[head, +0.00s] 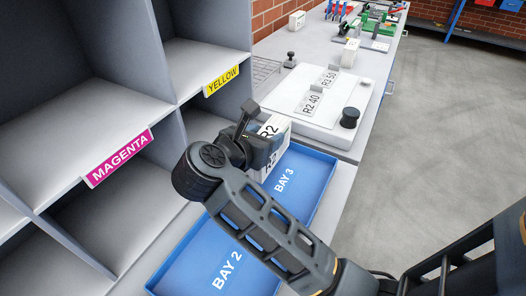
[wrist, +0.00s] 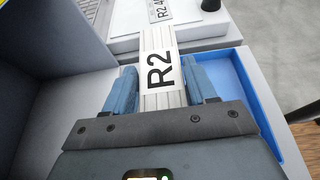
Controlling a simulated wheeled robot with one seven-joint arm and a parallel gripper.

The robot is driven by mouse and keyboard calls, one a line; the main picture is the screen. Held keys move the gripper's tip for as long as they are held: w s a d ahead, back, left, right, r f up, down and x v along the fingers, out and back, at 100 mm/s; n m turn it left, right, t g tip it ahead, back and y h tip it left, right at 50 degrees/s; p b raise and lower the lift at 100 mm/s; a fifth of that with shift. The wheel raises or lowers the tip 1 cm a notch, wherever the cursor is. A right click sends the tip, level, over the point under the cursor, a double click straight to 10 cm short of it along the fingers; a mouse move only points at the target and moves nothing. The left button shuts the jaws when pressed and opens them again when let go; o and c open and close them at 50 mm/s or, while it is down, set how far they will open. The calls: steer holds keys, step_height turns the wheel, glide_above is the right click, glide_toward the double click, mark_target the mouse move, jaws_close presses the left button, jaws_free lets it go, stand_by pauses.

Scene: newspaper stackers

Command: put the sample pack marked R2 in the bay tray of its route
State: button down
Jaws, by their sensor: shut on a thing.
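The sample pack (head: 274,126) is a white block marked R2. My gripper (head: 260,148) is shut on it and holds it at the far end of the blue tray area marked BAY 3 (head: 313,167). In the wrist view the pack (wrist: 158,40) stands between the two blue fingers of my gripper (wrist: 162,85), its R2 label facing the camera. A blue area marked BAY 2 (head: 190,277) lies nearer. My arm hides the division between the bays. I cannot tell whether the pack touches the tray.
Grey shelves labelled MAGENTA (head: 118,157) and YELLOW (head: 221,80) stand at left. Beyond the tray is a white board (head: 335,122) with a black knob (head: 349,117) and cards reading R2 40 (head: 311,104) and R3 50 (head: 329,78). Open floor lies at right.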

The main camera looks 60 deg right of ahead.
steer(key=shift+a+f, duration=0.15)
steer(key=shift+f, duration=0.25)
steer(key=shift+f+b, duration=1.3)
steer(key=shift+f, duration=0.35)
steer(key=shift+f, duration=0.1)
steer(key=shift+f, duration=0.1)
steer(key=shift+c, duration=1.7)
jaws_free()
